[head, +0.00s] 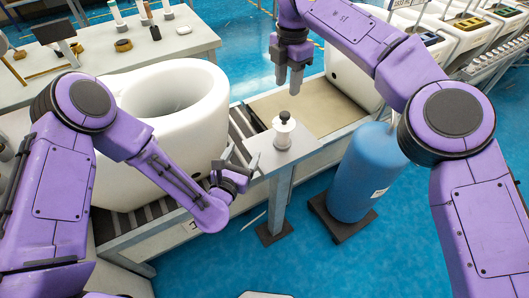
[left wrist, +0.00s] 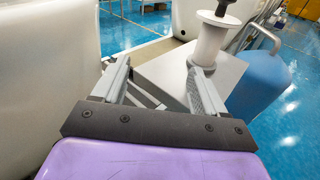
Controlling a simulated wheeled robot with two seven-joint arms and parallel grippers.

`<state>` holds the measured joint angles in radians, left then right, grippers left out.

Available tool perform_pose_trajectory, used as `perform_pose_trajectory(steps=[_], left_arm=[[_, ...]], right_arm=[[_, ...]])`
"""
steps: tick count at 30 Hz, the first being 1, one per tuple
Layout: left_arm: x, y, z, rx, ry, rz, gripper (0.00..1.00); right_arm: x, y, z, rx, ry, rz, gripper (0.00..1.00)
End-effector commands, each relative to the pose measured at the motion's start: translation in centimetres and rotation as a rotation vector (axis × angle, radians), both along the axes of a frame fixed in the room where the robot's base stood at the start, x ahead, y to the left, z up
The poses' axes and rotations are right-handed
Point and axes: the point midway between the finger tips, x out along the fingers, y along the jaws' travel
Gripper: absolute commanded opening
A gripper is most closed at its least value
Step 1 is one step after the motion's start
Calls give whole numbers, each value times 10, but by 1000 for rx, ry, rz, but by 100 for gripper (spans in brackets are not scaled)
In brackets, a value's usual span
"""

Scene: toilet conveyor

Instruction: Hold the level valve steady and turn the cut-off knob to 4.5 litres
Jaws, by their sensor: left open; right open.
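The level valve (head: 283,132) is a white spool-shaped piece standing upright on a small grey stand. The dark cut-off knob (head: 284,116) is on its top; its scale is too small to read. In the left wrist view the valve (left wrist: 210,45) stands just beyond the right finger, with the knob (left wrist: 220,14) above it. My left gripper (head: 240,159) is open and empty, low at the stand's left edge, left of the valve. My right gripper (head: 287,78) is open and empty, pointing down above and behind the valve. Neither gripper visibly holds the valve.
A white toilet bowl (head: 196,136) sits on the conveyor close to my left arm. A blue cylinder (head: 362,178) stands on the floor right of the stand. A brown flat surface (head: 310,103) lies behind the valve. A workbench (head: 150,55) with small parts is at back left.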

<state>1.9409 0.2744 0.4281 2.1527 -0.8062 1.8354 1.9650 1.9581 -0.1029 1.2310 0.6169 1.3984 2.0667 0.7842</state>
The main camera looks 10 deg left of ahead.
Motion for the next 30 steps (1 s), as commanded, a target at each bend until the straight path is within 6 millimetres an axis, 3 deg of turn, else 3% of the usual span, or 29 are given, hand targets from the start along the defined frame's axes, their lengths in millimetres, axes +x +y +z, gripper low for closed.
perform_pose_trajectory(steps=[3, 6, 11, 21, 30], left_arm=[[6, -39, 11, -100, -42, -147, 72], [5, -58, 14, -104, -59, -227, 72], [19, -71, 14, -100, -64, -252, 72], [80, -102, 13, -98, -62, -250, 72], [97, -111, 13, -99, -59, -249, 72]], right_arm=[[0, 0, 0, 0, 0, 0, 43], [0, 0, 0, 0, 0, 0, 43], [0, 0, 0, 0, 0, 0, 43], [0, 0, 0, 0, 0, 0, 43], [0, 0, 0, 0, 0, 1, 43]])
